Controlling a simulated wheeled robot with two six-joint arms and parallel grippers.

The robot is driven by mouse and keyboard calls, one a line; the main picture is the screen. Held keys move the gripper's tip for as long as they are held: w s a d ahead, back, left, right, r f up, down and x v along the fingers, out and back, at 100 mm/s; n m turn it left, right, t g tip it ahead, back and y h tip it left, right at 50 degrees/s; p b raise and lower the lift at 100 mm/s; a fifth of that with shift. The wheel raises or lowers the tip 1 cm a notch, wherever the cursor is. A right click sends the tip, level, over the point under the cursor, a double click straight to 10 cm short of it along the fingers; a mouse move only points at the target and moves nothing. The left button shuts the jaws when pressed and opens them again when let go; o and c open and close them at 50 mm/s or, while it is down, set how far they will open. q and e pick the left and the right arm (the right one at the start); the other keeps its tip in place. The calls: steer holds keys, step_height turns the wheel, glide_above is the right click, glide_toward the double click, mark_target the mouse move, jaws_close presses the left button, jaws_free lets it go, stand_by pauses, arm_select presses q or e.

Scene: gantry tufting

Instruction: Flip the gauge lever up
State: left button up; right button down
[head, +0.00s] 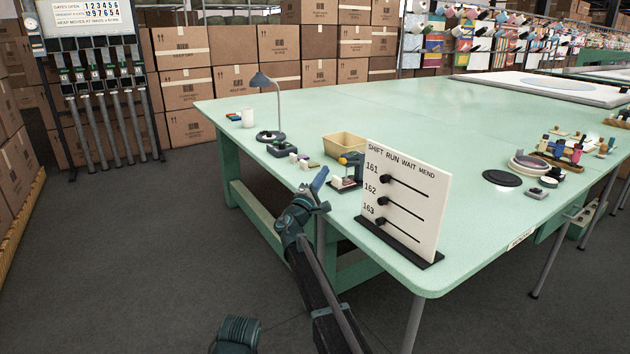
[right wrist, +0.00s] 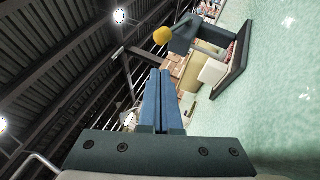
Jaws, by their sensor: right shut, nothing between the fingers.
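The gauge (head: 357,172) stands on a dark base near the left edge of the green table, just left of the white sign board. A yellow ball knob (head: 343,160), which looks like the end of its lever, juts out on the gauge's left side. In the right wrist view the knob (right wrist: 162,35) lies just beyond the fingertips, beside the blue-grey gauge head (right wrist: 185,37). My right gripper (head: 322,174) is shut and empty, left of the gauge; its blue fingers (right wrist: 163,98) are together and appear apart from the knob.
The white sign board (head: 405,200) with black sliders stands close on the right. A tan bin (head: 344,145) sits behind the gauge. A desk lamp (head: 268,105) and small blocks (head: 303,160) lie further left. Open floor is left of the table (head: 460,270).

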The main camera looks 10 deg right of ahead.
mark_target(350, 161)
steer(key=shift+s+d+r+p, duration=0.1)
steer(key=shift+d+r+p, duration=0.15)
steer(key=shift+d, duration=0.45)
steer(key=shift+d+r+p, duration=0.1)
steer(key=shift+d+r, duration=0.25)
steer(key=shift+d, duration=0.35)
